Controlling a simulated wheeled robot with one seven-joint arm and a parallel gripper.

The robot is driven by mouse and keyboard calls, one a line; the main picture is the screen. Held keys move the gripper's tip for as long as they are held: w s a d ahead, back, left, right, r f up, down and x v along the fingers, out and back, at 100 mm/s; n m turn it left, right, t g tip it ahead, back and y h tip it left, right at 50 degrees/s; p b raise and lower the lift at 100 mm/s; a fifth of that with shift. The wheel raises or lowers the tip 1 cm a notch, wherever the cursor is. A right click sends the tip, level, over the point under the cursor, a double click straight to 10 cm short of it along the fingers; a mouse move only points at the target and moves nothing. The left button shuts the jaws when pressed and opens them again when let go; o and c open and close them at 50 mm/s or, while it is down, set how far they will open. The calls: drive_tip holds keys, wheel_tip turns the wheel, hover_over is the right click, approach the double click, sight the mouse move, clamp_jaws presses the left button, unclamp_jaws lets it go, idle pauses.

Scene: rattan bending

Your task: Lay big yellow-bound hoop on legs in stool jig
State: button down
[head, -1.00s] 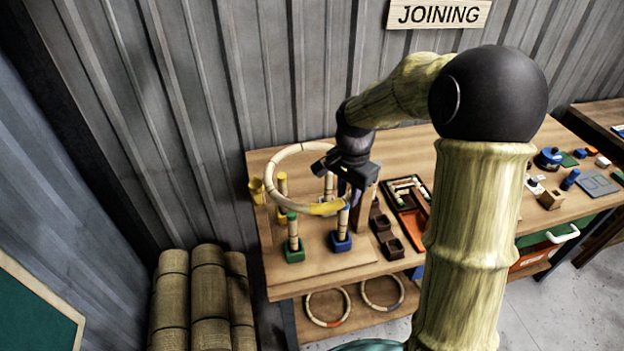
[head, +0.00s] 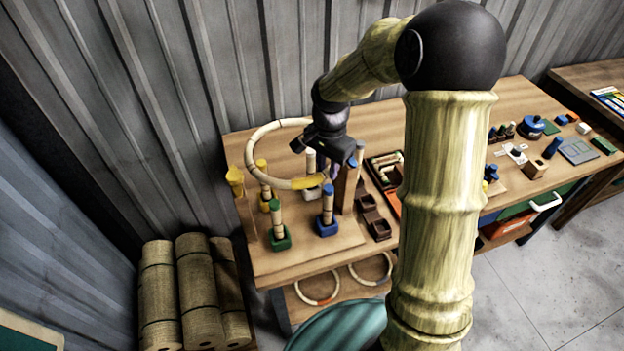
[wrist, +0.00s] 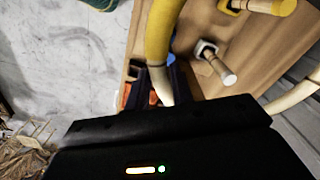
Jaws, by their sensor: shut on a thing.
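The big hoop (head: 252,150) is pale rattan with a yellow binding on its near side. My gripper (head: 331,172) is shut on the hoop near the binding and holds it roughly level above the stool jig (head: 318,255). In the wrist view the hoop (wrist: 158,40) passes between my fingers (wrist: 160,85). The jig's legs stand upright in coloured sockets: green (head: 278,228), blue (head: 326,212), yellow (head: 263,185) and white (head: 310,175). The hoop looks above or level with the leg tops; I cannot tell whether it touches any.
Smaller hoops (head: 318,288) lie on the shelf below. Rattan rolls (head: 195,290) stand left of the bench.

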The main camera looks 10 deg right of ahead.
drive_tip(key=shift+f+p, duration=0.45)
drive_tip(key=shift+f, duration=1.65)
wheel_tip(320, 180, down, 4)
drive_tip(key=shift+r+p, duration=0.15)
drive_tip(key=shift+p, duration=0.4)
drive_tip(key=shift+s, duration=0.1)
drive_tip(key=c, duration=1.2)
unclamp_jaws()
